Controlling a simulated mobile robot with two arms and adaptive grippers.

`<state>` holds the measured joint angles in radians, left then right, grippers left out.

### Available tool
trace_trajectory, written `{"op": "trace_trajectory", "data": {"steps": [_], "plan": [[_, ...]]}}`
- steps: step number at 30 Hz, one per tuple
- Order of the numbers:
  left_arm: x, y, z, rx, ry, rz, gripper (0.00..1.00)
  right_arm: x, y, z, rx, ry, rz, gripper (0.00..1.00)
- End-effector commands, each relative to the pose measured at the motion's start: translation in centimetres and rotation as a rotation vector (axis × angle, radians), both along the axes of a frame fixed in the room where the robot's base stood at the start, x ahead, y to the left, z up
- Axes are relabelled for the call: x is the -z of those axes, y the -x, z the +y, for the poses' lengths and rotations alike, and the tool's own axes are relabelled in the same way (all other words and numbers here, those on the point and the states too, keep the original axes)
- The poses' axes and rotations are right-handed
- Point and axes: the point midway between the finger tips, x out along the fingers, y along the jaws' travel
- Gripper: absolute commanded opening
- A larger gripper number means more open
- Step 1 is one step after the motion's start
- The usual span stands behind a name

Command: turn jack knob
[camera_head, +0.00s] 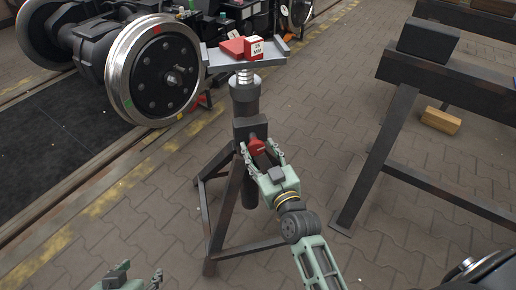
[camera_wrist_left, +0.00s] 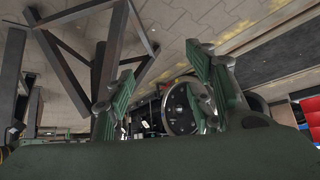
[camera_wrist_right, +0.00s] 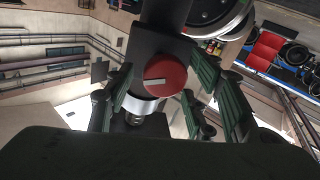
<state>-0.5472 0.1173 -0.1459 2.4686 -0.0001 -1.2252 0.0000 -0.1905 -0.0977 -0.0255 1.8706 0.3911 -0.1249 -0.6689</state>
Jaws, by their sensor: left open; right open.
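The red jack knob (camera_head: 257,147) sits on the dark column of the jack stand (camera_head: 246,104). In the right wrist view the knob (camera_wrist_right: 165,76) is a round red disc with a white line across it, nearly level in the picture. My right gripper (camera_head: 263,155) is open at the knob, with a finger on either side. In the right wrist view its fingers (camera_wrist_right: 165,100) stand apart with the knob between them; I cannot tell whether they touch it. My left gripper (camera_head: 135,277) is open and empty low at the left, away from the stand; its fingers also show in its wrist view (camera_wrist_left: 160,90).
The jack's grey top plate (camera_head: 222,59) bears a red block (camera_head: 232,47) and a red-and-white marked block (camera_head: 254,48). A wheelset (camera_head: 153,72) stands at the left. A dark trestle (camera_head: 390,135) with a wooden block (camera_head: 440,120) stands at the right. Paved floor lies between.

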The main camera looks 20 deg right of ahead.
Motion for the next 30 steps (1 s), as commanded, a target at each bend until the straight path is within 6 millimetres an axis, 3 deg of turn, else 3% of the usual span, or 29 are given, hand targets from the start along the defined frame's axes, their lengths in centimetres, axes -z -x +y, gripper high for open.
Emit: {"op": "trace_trajectory", "data": {"steps": [6, 15, 30], "plan": [[-1.1, -1.7, -0.6, 0.007, 0.020, -0.090, 0.50, 0.0, -1.7, 0.1, 0.001, -0.001, 0.000, 0.50], [-1.3, -2.0, -0.7, 0.008, 0.023, -0.103, 0.50, 0.0, -1.9, 0.1, 0.000, -0.001, 0.001, 0.50], [-1.3, -1.9, -0.7, 0.007, 0.022, -0.102, 0.50, -0.1, -1.9, 0.0, 0.003, 0.000, -0.002, 0.08]]}}
